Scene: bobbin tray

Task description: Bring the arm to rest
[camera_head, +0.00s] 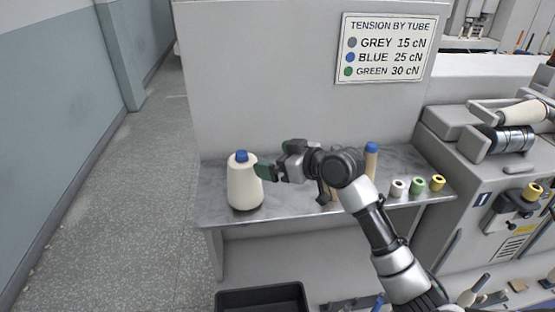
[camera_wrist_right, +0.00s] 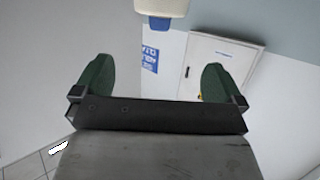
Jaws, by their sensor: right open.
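My right gripper (camera_head: 277,160) is over the grey shelf (camera_head: 290,208) in the head view, with its green fingertips pointing left. It is open and nothing is between its fingers. Its two green fingers also stand wide apart in the right wrist view (camera_wrist_right: 157,80). A large cream cone bobbin (camera_head: 244,186) with a blue tube top stands upright on the shelf, just left of the fingertips. Whether they touch it I cannot tell. A cream bobbin with a blue tip also shows at the top of the wrist view (camera_wrist_right: 162,8). My left gripper is not in view.
A slimmer blue-topped bobbin (camera_head: 371,160) stands behind my right arm, partly hidden. Small white (camera_head: 397,188), green (camera_head: 417,186) and yellow (camera_head: 437,183) spools sit at the shelf's right. A tension sign (camera_head: 385,48) hangs on the panel. A black bin (camera_head: 262,298) is below. Open floor lies left.

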